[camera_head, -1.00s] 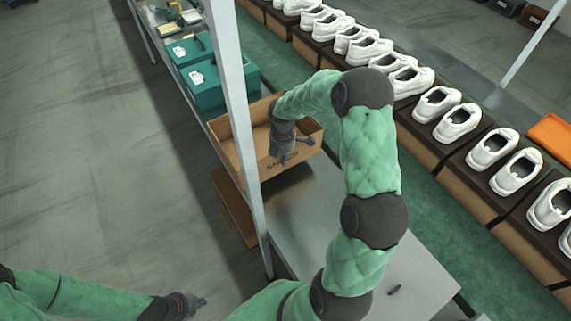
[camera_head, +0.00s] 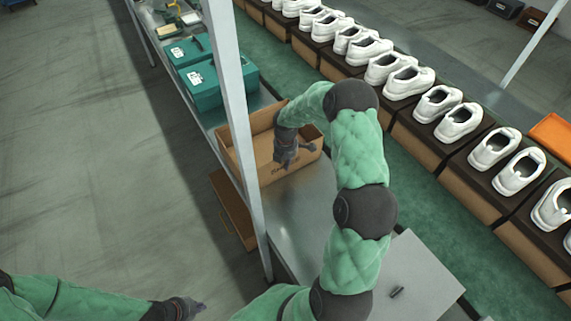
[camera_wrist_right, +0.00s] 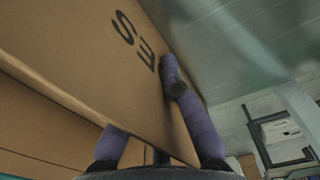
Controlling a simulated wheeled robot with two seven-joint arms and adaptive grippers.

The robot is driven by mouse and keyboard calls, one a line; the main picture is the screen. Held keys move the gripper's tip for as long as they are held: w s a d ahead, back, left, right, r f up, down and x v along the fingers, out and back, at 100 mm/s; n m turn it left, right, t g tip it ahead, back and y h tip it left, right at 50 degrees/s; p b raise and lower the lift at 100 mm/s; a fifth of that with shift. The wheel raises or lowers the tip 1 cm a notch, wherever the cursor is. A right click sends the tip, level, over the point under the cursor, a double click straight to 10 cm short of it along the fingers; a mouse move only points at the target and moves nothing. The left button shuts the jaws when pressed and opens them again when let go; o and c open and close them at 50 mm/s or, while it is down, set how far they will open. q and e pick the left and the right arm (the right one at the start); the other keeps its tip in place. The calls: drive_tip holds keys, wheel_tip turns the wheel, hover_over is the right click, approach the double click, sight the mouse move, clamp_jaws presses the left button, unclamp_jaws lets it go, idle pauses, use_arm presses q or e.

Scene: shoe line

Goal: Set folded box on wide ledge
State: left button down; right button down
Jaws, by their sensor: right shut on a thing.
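The brown cardboard box (camera_head: 237,165) is open at the top, not flat, with dark lettering on one wall. It is at or just above the long grey metal ledge (camera_head: 305,215); I cannot tell whether it touches. My right gripper (camera_head: 285,160) is shut on the box's lettered wall. In the right wrist view, the fingers (camera_wrist_right: 155,135) straddle the wall of the box (camera_wrist_right: 75,55), and part of the lettering shows. My left gripper (camera_head: 190,308) is low at the left, over the floor and away from the box; its fingers are too small to judge.
Teal cases (camera_head: 220,84) stand on the ledge behind the box. A grey post (camera_head: 238,125) rises in front of it. A brown panel (camera_head: 232,208) lies lower down. White shoes (camera_head: 458,121) line the right on dark-topped boxes.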

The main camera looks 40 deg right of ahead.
drive_tip(key=shift+f, duration=0.15)
drive_tip(key=c, duration=1.4)
unclamp_jaws()
wheel_tip(320, 180, up, 12)
drive_tip(key=p, duration=0.2)
drive_tip(key=shift+r+p, duration=0.2)
drive_tip(key=shift+p, duration=0.2)
